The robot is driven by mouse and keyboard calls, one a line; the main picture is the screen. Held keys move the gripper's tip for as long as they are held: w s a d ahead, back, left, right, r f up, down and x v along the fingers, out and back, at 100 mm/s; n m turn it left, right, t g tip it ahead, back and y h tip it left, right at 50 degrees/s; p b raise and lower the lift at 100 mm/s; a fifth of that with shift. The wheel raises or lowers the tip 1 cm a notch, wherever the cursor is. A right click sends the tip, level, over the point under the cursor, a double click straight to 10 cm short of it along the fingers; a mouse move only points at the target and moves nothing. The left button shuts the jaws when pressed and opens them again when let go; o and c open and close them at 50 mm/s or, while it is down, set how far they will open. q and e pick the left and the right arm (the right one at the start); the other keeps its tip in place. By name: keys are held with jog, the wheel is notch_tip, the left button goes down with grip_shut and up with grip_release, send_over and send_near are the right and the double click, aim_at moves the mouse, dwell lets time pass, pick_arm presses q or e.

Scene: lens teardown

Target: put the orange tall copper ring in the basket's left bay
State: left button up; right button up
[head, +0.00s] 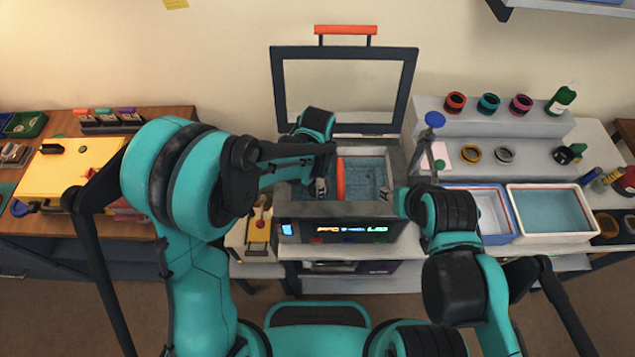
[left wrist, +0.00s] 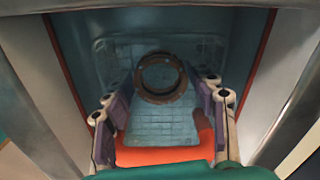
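The basket (head: 367,172) sits in the open cleaner tank, with an upright orange divider (head: 340,180) splitting it into left and right bays. My left gripper (head: 321,186) reaches down into the left bay. In the left wrist view a brown copper ring (left wrist: 141,83) lies at the basket floor (left wrist: 160,125), around the fingertips of my left gripper (left wrist: 161,85). The fingers are spread on either side of the ring, seemingly not pressing it. In the head view the ring is hidden. My right gripper (head: 387,193) is at the tank's right side; its fingers are too small to judge.
The cleaner's lid (head: 411,85) stands open behind the tank. Several coloured rings and a green bottle (head: 562,99) stand on the grey shelves at right. Two trays, one with a blue rim (head: 507,238) and one white (head: 550,237), are right of the tank. Tank walls close in on my left gripper.

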pick_arm(q)
jog(key=shift+o, duration=0.5)
jog(key=shift+r, duration=0.25)
notch_tip(320, 180, up, 12)
jog(key=p, duration=0.3)
jog(key=s+a+r+n+t, duration=0.3)
jog(key=s+a+n, duration=0.3)
jog(key=a+n, duration=0.2)
jog(key=s+a+r+n+t, duration=0.3)
jog(key=s+a+n, duration=0.3)
jog(key=a, duration=0.3)
jog(key=shift+a+r+n+t, duration=0.4)
jog(key=shift+n+t, duration=0.2)
jog(key=shift+n, duration=0.3)
pick_arm(e)
notch_tip(320, 180, up, 3)
jog(key=shift+r, duration=0.1)
